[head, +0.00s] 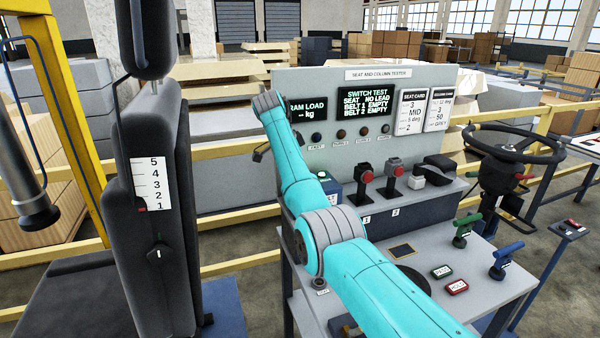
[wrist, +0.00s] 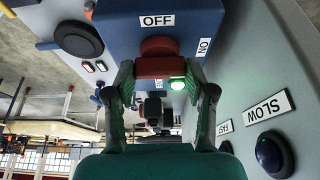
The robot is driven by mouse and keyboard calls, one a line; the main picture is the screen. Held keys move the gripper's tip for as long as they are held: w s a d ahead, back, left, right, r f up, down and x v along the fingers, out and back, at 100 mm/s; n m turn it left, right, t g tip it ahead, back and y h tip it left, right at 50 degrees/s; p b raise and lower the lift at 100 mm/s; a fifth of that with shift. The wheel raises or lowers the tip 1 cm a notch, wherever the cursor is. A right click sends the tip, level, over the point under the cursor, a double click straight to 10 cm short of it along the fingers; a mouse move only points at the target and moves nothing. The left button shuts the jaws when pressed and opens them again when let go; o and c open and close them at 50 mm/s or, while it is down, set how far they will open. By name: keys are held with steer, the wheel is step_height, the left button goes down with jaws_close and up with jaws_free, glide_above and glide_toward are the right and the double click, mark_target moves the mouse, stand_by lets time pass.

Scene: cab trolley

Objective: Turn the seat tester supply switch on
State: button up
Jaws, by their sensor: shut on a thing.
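The seat tester supply switch is a red knob (wrist: 158,46) on a blue box (wrist: 205,22) in the wrist view. An OFF label (wrist: 157,20) is above the knob in the picture and an ON label (wrist: 204,47) is to its right. My gripper (wrist: 157,72) is shut on the knob's red handle, one finger on each side. A lit green lamp (wrist: 177,84) shows beside the handle. I cannot tell which label the handle points to. In the head view the blue box (head: 325,186) is partly behind my arm, and the knob and gripper are hidden.
The tester's grey panel (head: 350,163) carries a green-lettered screen (head: 365,100) and several buttons. Red-topped switches (head: 367,177) stand close right of the blue box. A steering wheel (head: 513,143) is at the right, and a dark seat back (head: 160,220) at the left.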

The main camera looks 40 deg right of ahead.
stand_by(0.3)
steer(key=o, duration=1.2)
steer(key=shift+c, duration=0.2)
steer(key=shift+w+a+r, duration=0.1)
steer(key=shift+a+r, duration=0.05)
steer(key=shift+r, duration=0.1)
steer(key=w+a, duration=0.3)
steer(key=a, duration=0.8)
steer(key=shift+w+a+r, duration=0.25)
steer(key=shift+a, duration=0.1)
